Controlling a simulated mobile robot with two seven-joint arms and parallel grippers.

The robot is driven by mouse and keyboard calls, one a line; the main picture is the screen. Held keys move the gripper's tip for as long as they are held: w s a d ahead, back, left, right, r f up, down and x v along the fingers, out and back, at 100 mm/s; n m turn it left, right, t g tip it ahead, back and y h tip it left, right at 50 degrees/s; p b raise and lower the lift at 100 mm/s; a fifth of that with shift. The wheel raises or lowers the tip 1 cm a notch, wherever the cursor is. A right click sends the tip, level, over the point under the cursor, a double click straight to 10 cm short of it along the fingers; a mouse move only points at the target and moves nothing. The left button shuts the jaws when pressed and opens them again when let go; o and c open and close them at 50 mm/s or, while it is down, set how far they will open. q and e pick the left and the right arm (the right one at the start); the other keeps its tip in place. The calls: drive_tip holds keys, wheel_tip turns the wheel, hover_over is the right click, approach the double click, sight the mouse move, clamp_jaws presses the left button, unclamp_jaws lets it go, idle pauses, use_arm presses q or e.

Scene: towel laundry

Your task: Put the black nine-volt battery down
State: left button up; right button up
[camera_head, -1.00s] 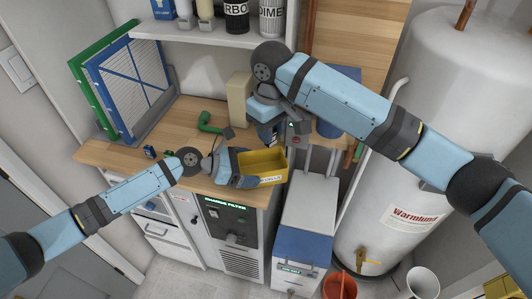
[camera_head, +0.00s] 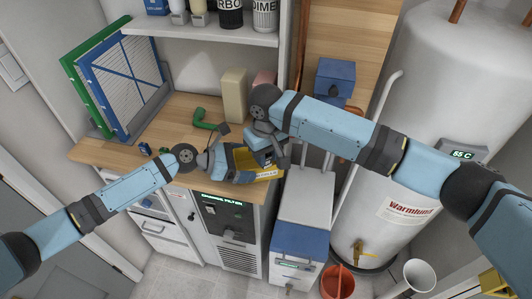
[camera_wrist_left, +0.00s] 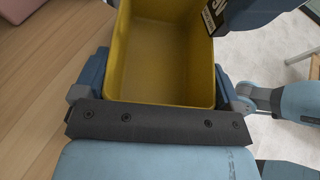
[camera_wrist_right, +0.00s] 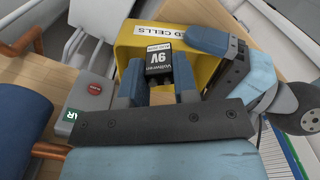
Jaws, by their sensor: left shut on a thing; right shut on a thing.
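My right gripper (camera_wrist_right: 160,80) is shut on the black nine-volt battery (camera_wrist_right: 158,62), whose label reads 9V. The battery is at the yellow bin (camera_wrist_right: 128,38) labelled for dead cells, over or just inside its opening. A dark corner of the battery also shows at the bin's upper right in the left wrist view (camera_wrist_left: 213,17). My left gripper (camera_wrist_left: 160,95) is shut on the bin's near wall. The part of the bin floor seen in the left wrist view looks empty. In the head view the right gripper (camera_head: 268,158) covers much of the bin (camera_head: 268,174).
The bin is at the front edge of the wooden counter (camera_head: 185,110). A blue-topped appliance (camera_head: 300,240) and the white water heater (camera_head: 420,100) are to the right.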

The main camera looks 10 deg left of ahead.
drive_tip(key=o, duration=1)
drive_tip(key=shift+f, duration=0.1)
wheel_tip(320, 180, up, 12)
drive_tip(key=shift+r, duration=0.2)
